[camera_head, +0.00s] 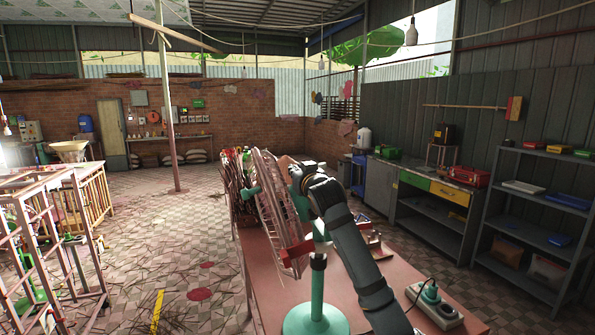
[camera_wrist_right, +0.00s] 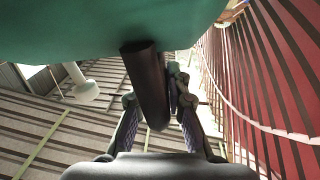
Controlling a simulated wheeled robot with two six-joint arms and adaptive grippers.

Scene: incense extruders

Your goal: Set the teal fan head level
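The fan stands on a pink table. Its round teal base (camera_head: 315,318) and post are upright. Its wire cage (camera_head: 272,205) faces left, with its top leaning further left than its bottom, so the head looks tilted. My right gripper (camera_head: 298,178) is behind the cage and hides most of the teal head. In the right wrist view the teal housing (camera_wrist_right: 80,30) fills the top, and a dark rod (camera_wrist_right: 148,85) sticks out from it. My right gripper's fingers (camera_wrist_right: 152,95) straddle this rod closely; firm contact is unclear. My left gripper is out of view.
The pink table (camera_head: 265,290) also holds a white power strip (camera_head: 435,305) with a plug at the right front. Bundles of incense sticks (camera_head: 236,185) stand beyond the cage. Grey shelves (camera_head: 530,215) line the right wall. The tiled floor left of the table is open.

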